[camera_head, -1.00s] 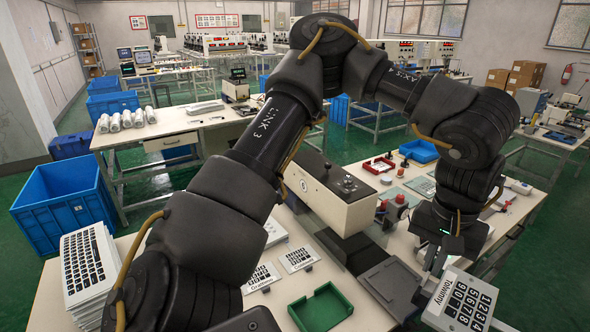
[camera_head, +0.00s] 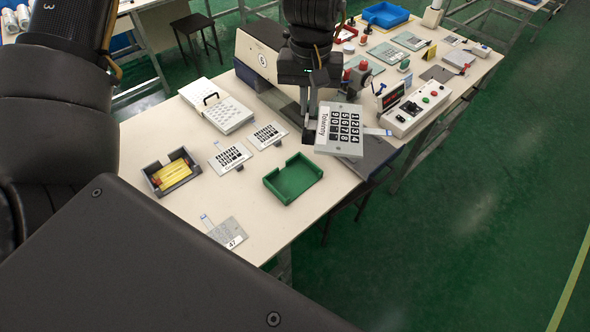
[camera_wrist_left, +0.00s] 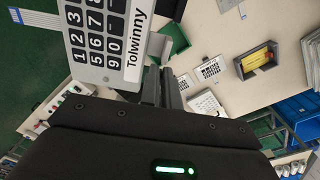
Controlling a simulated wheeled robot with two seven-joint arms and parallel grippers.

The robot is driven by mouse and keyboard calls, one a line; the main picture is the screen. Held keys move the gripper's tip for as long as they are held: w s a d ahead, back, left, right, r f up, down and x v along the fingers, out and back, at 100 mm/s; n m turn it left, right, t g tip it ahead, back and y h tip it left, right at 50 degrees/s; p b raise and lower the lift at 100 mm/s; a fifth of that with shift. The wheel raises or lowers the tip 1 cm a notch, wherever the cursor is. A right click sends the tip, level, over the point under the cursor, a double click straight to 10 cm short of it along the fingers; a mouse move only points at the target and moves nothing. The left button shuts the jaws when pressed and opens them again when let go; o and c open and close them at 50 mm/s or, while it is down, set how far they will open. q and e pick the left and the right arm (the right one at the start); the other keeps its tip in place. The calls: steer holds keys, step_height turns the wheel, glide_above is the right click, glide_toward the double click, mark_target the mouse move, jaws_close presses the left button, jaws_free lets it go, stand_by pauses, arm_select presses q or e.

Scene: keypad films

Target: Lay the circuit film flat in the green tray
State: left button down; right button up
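My left gripper (camera_head: 309,122) holds a light grey keypad film (camera_head: 340,130) with black number keys, the name "Tolwinny" and a ribbon tail. The film is held at its edge, tilted, above the table. In the left wrist view the keypad film (camera_wrist_left: 98,38) is beside the finger tips (camera_wrist_left: 163,88). The green tray (camera_head: 292,197) is empty on the table, nearer and left of the held film. A thin grey film (camera_head: 230,232) with a tail and a "47" label lies flat near the table's front edge. My right gripper is not in view.
Two small keypads (camera_head: 268,135) lie left of the tray. A large machine (camera_head: 254,60) stands behind. A control box (camera_head: 418,110) is at right. Table between tray and "47" film is clear.

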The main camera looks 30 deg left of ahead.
arm_select(q)
step_height(320, 180, down, 27)
steer(key=a+n, duration=0.1)
steer(key=n, duration=2.7)
steer(key=shift+a+p, duration=0.2)
steer(key=shift+p, duration=0.1)
step_height(320, 180, down, 8)
steer(key=b, duration=0.7)
steer(key=shift+f+b, duration=0.4)
